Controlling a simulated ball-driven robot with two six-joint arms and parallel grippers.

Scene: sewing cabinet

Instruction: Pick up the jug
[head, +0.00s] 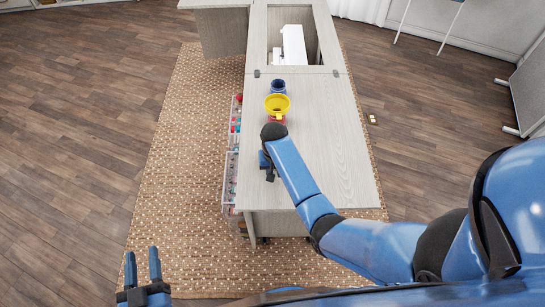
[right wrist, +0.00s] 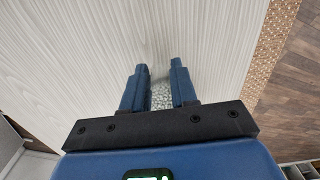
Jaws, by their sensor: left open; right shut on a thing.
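My right gripper (head: 268,167) is low over the near left part of the cabinet top, partly hidden by its own wrist. In the right wrist view its fingers (right wrist: 159,70) are shut on a speckled grey thing (right wrist: 161,95), of which only a small part shows between them. I cannot tell whether this is the jug. A yellow bowl-like vessel (head: 277,102) on a red base and a dark blue vessel (head: 278,86) stand beyond this gripper. My left gripper (head: 142,268) is open and empty at the lower left, away from the cabinet.
The pale wooden cabinet top (head: 328,150) is clear to the right of my right arm. A white sewing machine (head: 293,47) sits in the far recess. A rack of colourful spools (head: 231,165) runs along the left side.

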